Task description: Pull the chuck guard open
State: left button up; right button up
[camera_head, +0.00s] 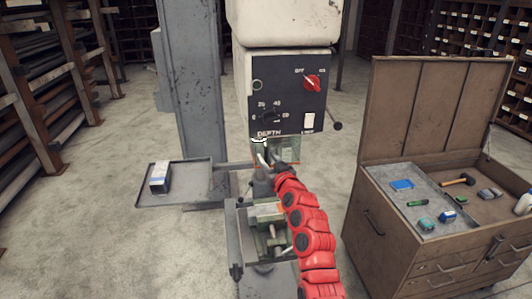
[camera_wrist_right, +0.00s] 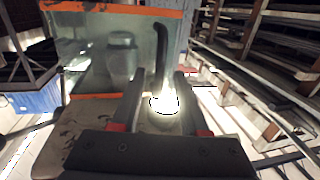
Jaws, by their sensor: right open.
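The chuck guard (camera_head: 288,148) is a clear, greenish panel box under the drill press head. In the wrist view the guard (camera_wrist_right: 95,50) has orange edges, and a grey cylindrical part shows through it. It looks closed around the chuck area. My right gripper (camera_head: 270,162) is just below and in front of the guard. In the wrist view my right gripper (camera_wrist_right: 158,85) is open, its two dark fingers apart with nothing clearly held. A dark curved rod (camera_wrist_right: 162,50) with a bright glow at its lower end shows beyond and between the fingers. My left gripper is not seen.
The drill press head (camera_head: 290,90) has a red switch (camera_head: 312,82). Below is a vise (camera_head: 268,215). A tray (camera_head: 185,195) with a small box (camera_head: 160,177) stands left. A tool cabinet (camera_head: 385,235) with its lid up stands right.

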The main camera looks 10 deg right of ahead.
jog(key=shift+x, duration=1)
grip_shut()
dwell(0.9)
